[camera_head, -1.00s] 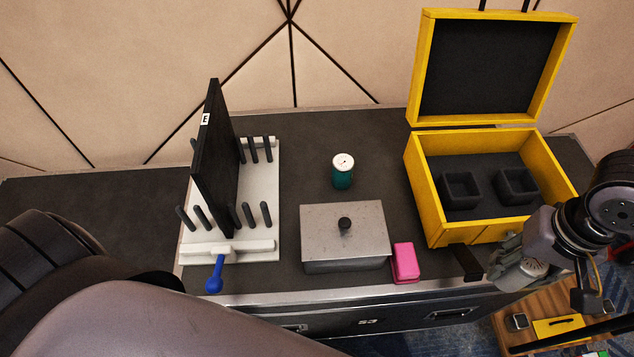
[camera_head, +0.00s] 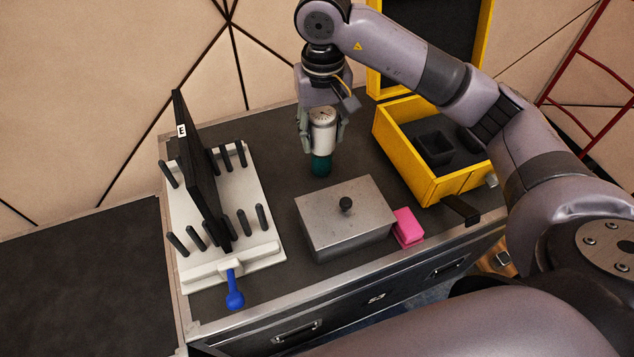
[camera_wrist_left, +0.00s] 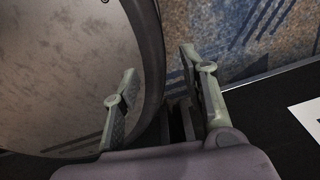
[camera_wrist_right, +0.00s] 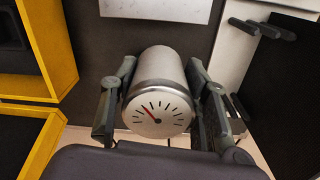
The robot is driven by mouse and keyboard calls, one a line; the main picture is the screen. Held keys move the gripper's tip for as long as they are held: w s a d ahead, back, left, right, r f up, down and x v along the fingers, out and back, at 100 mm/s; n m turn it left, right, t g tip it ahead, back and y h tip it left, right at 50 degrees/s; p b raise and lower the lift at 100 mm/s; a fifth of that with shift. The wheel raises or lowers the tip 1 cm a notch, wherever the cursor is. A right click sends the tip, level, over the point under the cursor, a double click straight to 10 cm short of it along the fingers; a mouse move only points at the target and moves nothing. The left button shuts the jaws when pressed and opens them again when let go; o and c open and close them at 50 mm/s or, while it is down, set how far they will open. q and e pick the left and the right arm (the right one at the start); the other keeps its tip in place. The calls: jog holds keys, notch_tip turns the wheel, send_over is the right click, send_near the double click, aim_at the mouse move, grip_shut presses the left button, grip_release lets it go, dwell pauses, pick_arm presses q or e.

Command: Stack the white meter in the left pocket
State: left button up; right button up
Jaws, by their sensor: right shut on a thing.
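The white meter (camera_head: 323,139) is a pale cylinder with a dial on top. My right gripper (camera_head: 322,127) is shut around its sides. In the right wrist view the dial face (camera_wrist_right: 157,114) points at the camera, between the two fingers. A teal cylinder (camera_head: 320,165) shows directly below the meter; I cannot tell whether they touch. The yellow case (camera_head: 424,186) stands open to the right. Its left pocket (camera_head: 436,149) looks empty; its right pocket is mostly hidden by my right arm. My left gripper (camera_wrist_left: 158,66) is open and empty, away from the case.
A grey metal box (camera_head: 340,222) with a black knob and a pink block (camera_head: 407,228) stand in front. At left, a white rack (camera_head: 262,255) with black pegs holds an upright black panel (camera_head: 190,165); a blue handle (camera_head: 233,290) sticks out in front.

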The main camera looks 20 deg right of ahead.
notch_tip(320, 180, down, 13)
jog(key=shift+s+d+r, duration=0.1)
jog(key=shift+s+r, duration=0.05)
jog(key=shift+r, duration=0.05)
jog(key=shift+f, duration=0.6)
notch_tip(320, 180, down, 4)
jog(key=shift+f+p, duration=0.1)
jog(key=shift+p, duration=0.25)
pick_arm(q)
jog(key=shift+w+d+r, duration=0.25)
pick_arm(e)
jog(key=shift+f, duration=0.1)
pick_arm(q)
jog(key=shift+f, duration=0.15)
pick_arm(e)
jog(key=o, duration=1.3)
